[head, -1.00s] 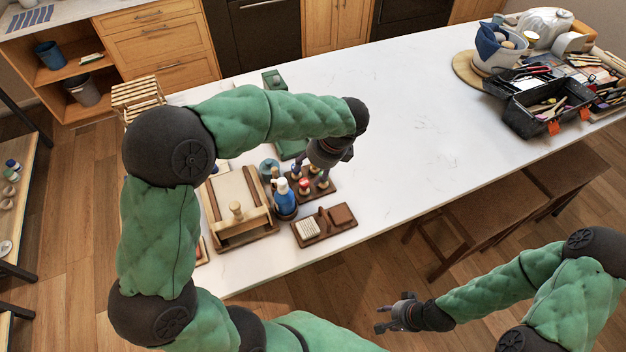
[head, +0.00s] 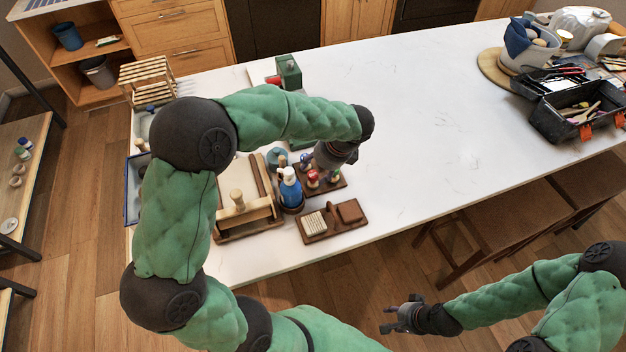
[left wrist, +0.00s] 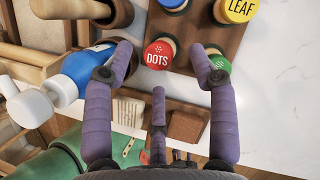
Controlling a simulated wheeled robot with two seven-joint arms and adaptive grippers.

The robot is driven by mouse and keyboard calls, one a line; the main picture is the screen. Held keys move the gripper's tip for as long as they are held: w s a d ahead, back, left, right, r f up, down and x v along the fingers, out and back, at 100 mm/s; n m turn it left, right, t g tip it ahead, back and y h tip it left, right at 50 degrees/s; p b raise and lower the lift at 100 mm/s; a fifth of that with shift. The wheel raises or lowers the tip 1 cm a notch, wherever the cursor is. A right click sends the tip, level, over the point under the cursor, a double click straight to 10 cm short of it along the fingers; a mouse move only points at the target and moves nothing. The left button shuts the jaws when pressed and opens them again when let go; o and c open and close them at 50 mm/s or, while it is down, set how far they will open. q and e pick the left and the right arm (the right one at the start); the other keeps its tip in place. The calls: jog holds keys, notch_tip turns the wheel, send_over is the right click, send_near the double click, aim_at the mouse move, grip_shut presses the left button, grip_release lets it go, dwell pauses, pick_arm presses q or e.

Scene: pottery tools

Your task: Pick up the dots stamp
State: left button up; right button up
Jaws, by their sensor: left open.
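The dots stamp, with a round red top lettered DOTS (left wrist: 158,55), stands on a dark wooden stamp rack (left wrist: 205,38) in the left wrist view. Its red top also shows in the head view (head: 313,178). My left gripper (left wrist: 162,68) is open, with its purple fingers to either side of the red top and a third finger below it in the picture. I see no grip on the stamp. In the head view my left gripper (head: 322,170) hangs over the rack. My right gripper (head: 395,315) is open and empty, away from the table.
A blue bottle (head: 290,188) stands close on the left. A wooden holder (head: 331,222) lies in front.

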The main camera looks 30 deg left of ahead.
aim_at(314, 175)
pick_arm(q)
jog(key=b+x, duration=0.1)
jog(key=x, duration=0.4)
jog(key=shift+s+d, duration=0.2)
grip_shut()
jog(key=shift+r, duration=0.1)
